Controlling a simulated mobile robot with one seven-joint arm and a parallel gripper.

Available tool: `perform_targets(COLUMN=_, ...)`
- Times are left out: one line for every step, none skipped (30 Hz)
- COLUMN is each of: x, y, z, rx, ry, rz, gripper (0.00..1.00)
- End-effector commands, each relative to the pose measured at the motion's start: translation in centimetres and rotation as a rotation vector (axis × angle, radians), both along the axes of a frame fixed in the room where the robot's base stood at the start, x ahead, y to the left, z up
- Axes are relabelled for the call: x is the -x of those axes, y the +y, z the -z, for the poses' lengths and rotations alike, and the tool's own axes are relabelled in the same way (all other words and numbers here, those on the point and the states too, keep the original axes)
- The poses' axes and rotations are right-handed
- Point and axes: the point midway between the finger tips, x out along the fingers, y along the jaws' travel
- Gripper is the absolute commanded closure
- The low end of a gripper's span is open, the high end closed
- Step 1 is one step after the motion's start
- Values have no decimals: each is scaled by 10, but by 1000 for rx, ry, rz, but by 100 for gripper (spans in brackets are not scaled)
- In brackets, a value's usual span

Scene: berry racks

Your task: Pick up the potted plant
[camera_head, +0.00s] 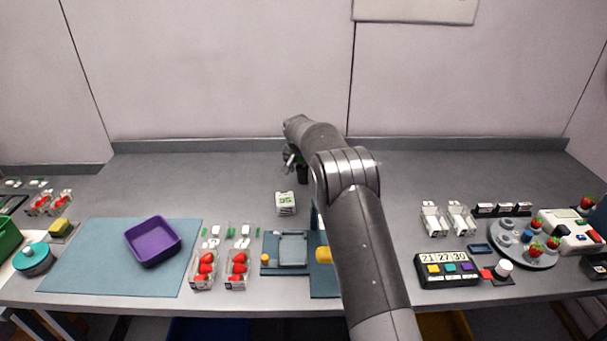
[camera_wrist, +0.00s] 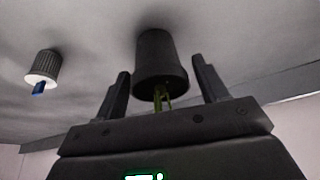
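The potted plant is a dark, tapered pot (camera_wrist: 160,60) with thin yellow-green stems (camera_wrist: 160,95) in the wrist view, where the table appears at the top. In the head view the dark pot (camera_head: 303,174) stands on the back middle of the table, partly hidden by my arm. My gripper (camera_wrist: 160,66) is open, with one finger on each side of the pot and a narrow gap visible on both sides. In the head view my gripper (camera_head: 291,161) is at the plant, and its fingers are hard to make out.
A ribbed grey-white object (camera_wrist: 43,67) with a blue tip stands to one side in the wrist view. A small white box (camera_head: 286,203) is in front of the plant. A purple tray (camera_head: 131,237), berry boxes (camera_head: 205,283) and a round grey plate (camera_head: 523,257) stand nearer the front. The back table is mostly clear.

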Motion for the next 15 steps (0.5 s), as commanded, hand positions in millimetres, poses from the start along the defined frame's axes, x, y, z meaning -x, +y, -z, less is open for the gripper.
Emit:
perform_targets(x=0, y=0, z=0, rx=0, ry=0, rz=0, gripper=38)
perform_targets(x=0, y=0, z=0, rx=0, ry=0, rz=0, gripper=40)
perform_targets(x=0, y=0, z=0, rx=0, ry=0, rz=0, gripper=44)
perform_targets(x=0, y=0, z=0, rx=0, ry=0, rz=0, gripper=46)
perform_targets(x=0, y=0, z=0, rx=0, ry=0, rz=0, gripper=48)
perform_targets(x=0, y=0, z=0, rx=0, ry=0, rz=0, gripper=52)
perform_targets(x=0, y=0, z=0, rx=0, ry=0, rz=0, gripper=54)
perform_targets(x=0, y=0, z=0, rx=0, ry=0, rz=0, gripper=57)
perform_targets(x=0, y=0, z=0, rx=0, ry=0, rz=0, gripper=60)
perform_targets(x=0, y=0, z=0, rx=0, ry=0, rz=0, gripper=62)
perform_targets(x=0, y=0, z=0, rx=0, ry=0, rz=0, gripper=65)
perform_targets(x=0, y=0, z=0, rx=0, ry=0, rz=0, gripper=68)
perform_targets(x=0, y=0, z=0, rx=0, ry=0, rz=0, gripper=71)
perform_targets(x=0, y=0, z=0, rx=0, ry=0, rz=0, gripper=73)
perform_targets(x=0, y=0, z=-1, rx=0, ry=0, rz=0, gripper=73)
